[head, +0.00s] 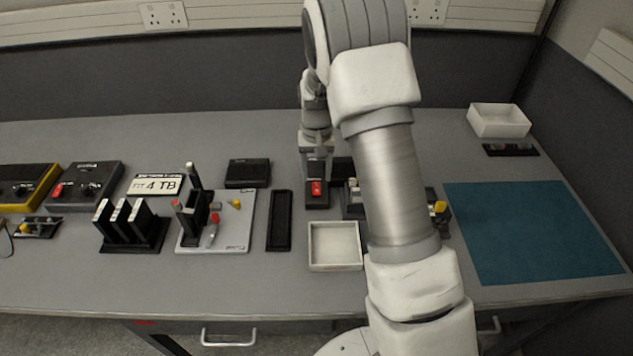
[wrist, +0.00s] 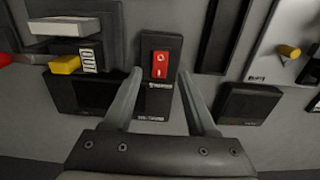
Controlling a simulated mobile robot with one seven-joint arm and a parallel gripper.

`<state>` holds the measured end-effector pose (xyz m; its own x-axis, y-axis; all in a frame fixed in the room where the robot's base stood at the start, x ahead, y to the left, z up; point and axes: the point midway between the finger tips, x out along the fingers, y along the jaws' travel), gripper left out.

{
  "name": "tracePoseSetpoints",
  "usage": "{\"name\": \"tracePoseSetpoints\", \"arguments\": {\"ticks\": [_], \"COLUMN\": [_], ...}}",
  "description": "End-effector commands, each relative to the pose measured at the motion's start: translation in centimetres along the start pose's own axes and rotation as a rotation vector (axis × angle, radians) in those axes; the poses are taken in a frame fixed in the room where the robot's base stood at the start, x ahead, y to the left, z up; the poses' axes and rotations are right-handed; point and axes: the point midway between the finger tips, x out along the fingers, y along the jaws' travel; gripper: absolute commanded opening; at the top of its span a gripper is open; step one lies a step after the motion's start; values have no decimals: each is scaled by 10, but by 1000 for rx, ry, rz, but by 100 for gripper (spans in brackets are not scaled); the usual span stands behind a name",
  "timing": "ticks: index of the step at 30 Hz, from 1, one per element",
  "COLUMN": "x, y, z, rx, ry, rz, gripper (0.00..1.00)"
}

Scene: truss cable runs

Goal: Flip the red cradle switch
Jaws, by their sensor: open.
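The red switch (head: 317,188) sits on a black base (head: 317,201) on the grey desk, in the middle of the head view. In the wrist view the red rocker (wrist: 160,65) carries white marks and stands on its dark base (wrist: 158,98), with small white lettering below it. My gripper (wrist: 160,72) is open, with one finger on each side of the switch base. The fingers hold nothing, and I cannot tell whether they touch the base.
A white tray (head: 311,262) stands in front of the switch, and a narrow black tray (head: 279,221) to its left. A black box (head: 247,172) is close by on the left. Further left is a white board (head: 237,243) with upright parts. A teal mat (head: 540,235) lies at right.

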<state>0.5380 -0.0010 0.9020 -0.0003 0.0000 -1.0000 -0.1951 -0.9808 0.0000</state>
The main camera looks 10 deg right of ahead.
Motion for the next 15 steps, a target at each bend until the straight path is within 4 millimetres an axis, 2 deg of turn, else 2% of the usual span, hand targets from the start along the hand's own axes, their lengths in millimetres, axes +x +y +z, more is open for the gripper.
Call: {"name": "tracePoseSetpoints", "arguments": {"ticks": [1, 6, 15], "x": [10, 28, 34], "y": [0, 0, 0], "z": [1, 0, 0], "rx": [0, 0, 0], "ry": [-3, -1, 0], "rz": [1, 0, 0], "gripper": [57, 57, 57]}}
